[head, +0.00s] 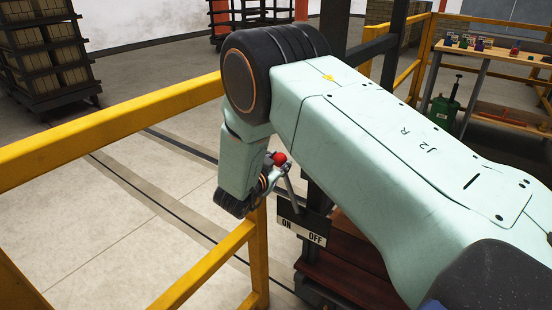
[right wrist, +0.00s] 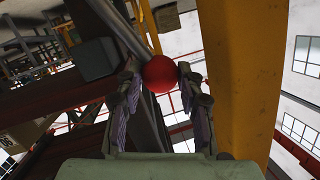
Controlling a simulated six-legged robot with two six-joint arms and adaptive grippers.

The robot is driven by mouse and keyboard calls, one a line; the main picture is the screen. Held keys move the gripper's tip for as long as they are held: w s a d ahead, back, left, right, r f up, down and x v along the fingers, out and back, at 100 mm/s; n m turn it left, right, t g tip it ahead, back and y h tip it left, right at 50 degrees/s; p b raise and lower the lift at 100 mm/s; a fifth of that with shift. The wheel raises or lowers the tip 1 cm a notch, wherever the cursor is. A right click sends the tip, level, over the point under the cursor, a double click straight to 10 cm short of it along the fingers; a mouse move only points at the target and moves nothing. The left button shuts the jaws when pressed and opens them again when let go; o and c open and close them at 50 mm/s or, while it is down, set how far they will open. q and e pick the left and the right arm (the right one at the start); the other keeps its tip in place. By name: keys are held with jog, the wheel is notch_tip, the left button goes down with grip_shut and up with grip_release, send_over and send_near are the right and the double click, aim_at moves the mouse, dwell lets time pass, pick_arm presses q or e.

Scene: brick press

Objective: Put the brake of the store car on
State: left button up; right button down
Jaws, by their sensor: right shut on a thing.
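The brake lever (head: 291,190) is a thin grey rod with a red knob (head: 280,158) on top. It leans up to the left from a dark plate (head: 302,223) marked ON at left and OFF at right. The store car (head: 345,283), with a reddish-brown deck and dark frame, is partly hidden by my right arm. My right gripper (head: 268,175) is at the knob, partly hidden by its own wrist. In the right wrist view the red knob (right wrist: 159,74) sits between the fingertips (right wrist: 160,84), which are shut on it. My left gripper is out of view.
A yellow guard rail (head: 120,125) runs across the left, and its post (head: 258,255) stands close beside my right gripper. A loaded rack (head: 45,55) stands at the back left. A bench with small coloured items (head: 490,50) and a green can (head: 445,110) are at the right.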

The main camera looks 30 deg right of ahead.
jog(key=shift+w+r, duration=0.2)
jog(key=shift+r, duration=0.05)
jog(key=c, duration=0.8)
grip_release()
jog(key=shift+a+f, duration=0.1)
jog(key=shift+f, duration=0.1)
jog(key=shift+s, duration=0.1)
jog(key=v, duration=0.7)
jog(key=shift+s+a+r, duration=0.1)
jog(key=shift+s, duration=0.05)
